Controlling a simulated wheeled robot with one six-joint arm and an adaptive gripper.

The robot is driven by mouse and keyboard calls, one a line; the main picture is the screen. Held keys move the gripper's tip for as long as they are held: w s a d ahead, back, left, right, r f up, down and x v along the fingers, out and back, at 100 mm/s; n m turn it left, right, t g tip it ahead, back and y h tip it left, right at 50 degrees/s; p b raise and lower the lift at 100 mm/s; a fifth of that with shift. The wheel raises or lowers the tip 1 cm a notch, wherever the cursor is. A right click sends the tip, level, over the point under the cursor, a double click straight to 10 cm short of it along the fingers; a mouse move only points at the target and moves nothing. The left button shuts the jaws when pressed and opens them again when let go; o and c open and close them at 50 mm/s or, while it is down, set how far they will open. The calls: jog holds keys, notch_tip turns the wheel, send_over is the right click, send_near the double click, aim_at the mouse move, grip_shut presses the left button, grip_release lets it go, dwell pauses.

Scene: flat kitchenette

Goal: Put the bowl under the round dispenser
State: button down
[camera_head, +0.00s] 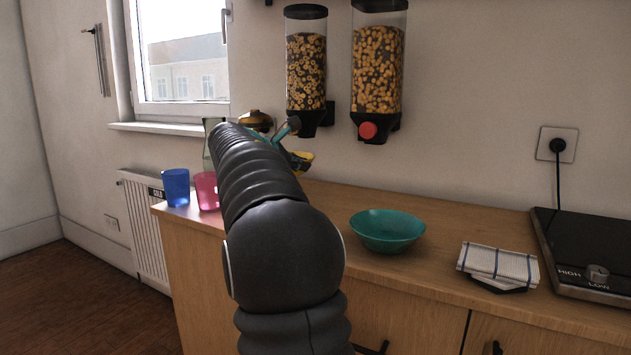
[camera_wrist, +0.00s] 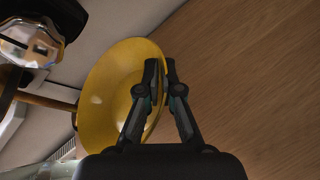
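A yellow bowl (camera_wrist: 103,88) is tilted up on its side in the wrist view. Its rim runs between the fingertips of my gripper (camera_wrist: 161,68), which are nearly together, so I am shut on the rim. In the head view a small part of the yellow bowl (camera_head: 303,158) shows beside my gripper (camera_head: 290,140), above the counter's back, below the left dispenser. That left dispenser (camera_head: 306,72) looks rounder and hangs on the wall, filled with cereal rings. The right dispenser (camera_head: 378,70) looks squarer, with a red knob. A teal bowl (camera_head: 388,231) stands upright on the counter.
A blue cup (camera_head: 176,187) and a pink cup (camera_head: 207,191) stand at the counter's left end, near a glass bottle (camera_head: 209,140) partly behind my arm. A folded cloth (camera_head: 498,262) and a hotplate (camera_head: 590,245) are at the right. The wooden counter (camera_head: 330,200) is clear beside the teal bowl.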

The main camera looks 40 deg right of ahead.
jog(key=x, duration=0.3)
jog(key=w+x, duration=0.1)
jog(key=x, duration=0.2)
jog(key=w+r+x, duration=0.1)
jog(key=x, duration=0.3)
jog(key=shift+d+r+p, duration=0.1)
jog(key=shift+p, duration=0.3)
jog(key=shift+d+f+b, duration=0.2)
jog(key=shift+f+b, duration=0.15)
jog(key=shift+f, duration=1.95)
jog(key=shift+f, duration=0.1)
jog(key=c, duration=1.3)
grip_release()
jog(key=v, duration=1.2)
